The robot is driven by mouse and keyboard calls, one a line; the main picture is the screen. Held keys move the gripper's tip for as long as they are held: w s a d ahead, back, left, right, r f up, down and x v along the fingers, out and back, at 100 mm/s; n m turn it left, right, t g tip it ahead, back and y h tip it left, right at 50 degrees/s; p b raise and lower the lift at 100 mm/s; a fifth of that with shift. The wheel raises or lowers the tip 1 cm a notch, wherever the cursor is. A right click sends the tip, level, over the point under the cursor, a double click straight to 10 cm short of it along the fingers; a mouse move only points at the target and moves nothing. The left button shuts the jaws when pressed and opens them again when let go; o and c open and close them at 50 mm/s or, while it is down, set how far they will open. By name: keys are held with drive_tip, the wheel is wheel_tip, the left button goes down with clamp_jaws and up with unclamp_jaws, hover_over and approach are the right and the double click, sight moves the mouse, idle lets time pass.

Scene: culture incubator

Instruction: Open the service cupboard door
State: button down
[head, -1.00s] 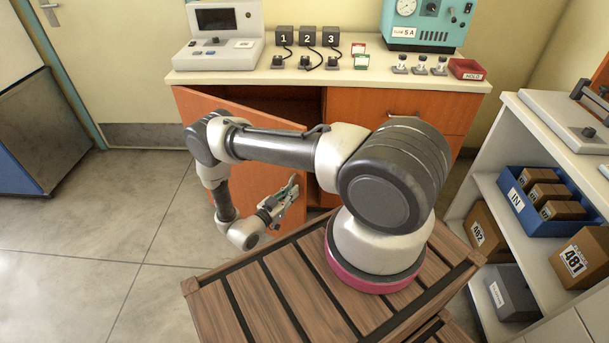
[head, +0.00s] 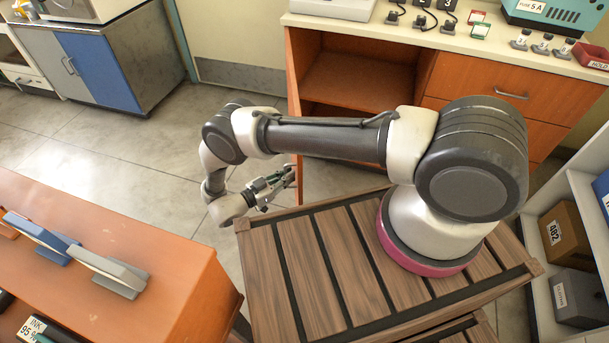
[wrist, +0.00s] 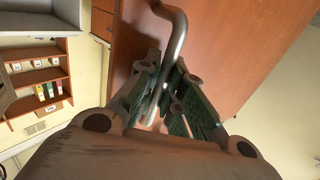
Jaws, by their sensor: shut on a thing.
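The service cupboard stands open under the counter, and its orange interior (head: 352,82) with a shelf shows in the head view. Its door is swung far out and nearly edge-on there, partly behind my arm; its broad orange face (wrist: 235,50) fills much of the wrist view. A bent metal handle (wrist: 177,35) is fixed to this face. My gripper (head: 285,178) is at the door's outer part, shut on the handle. In the wrist view the fingers (wrist: 165,105) close around the bar.
Drawers (head: 490,85) sit right of the opening. A white shelf unit (head: 545,205) stands at right. Grey floor (head: 130,150) is clear between the orange and the blue-grey cabinets.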

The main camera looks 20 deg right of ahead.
drive_tip(key=shift+w+a, duration=0.15)
drive_tip(key=shift+a, duration=0.65)
drive_tip(key=shift+w+a, duration=0.1)
drive_tip(key=shift+a, duration=0.7)
drive_tip(key=c, duration=1.5)
unclamp_jaws()
drive_tip(key=shift+a, duration=0.1)
drive_tip(key=v, duration=1.1)
drive_tip(key=shift+s+a+f, duration=0.1)
drive_tip(key=shift+a, duration=0.25)
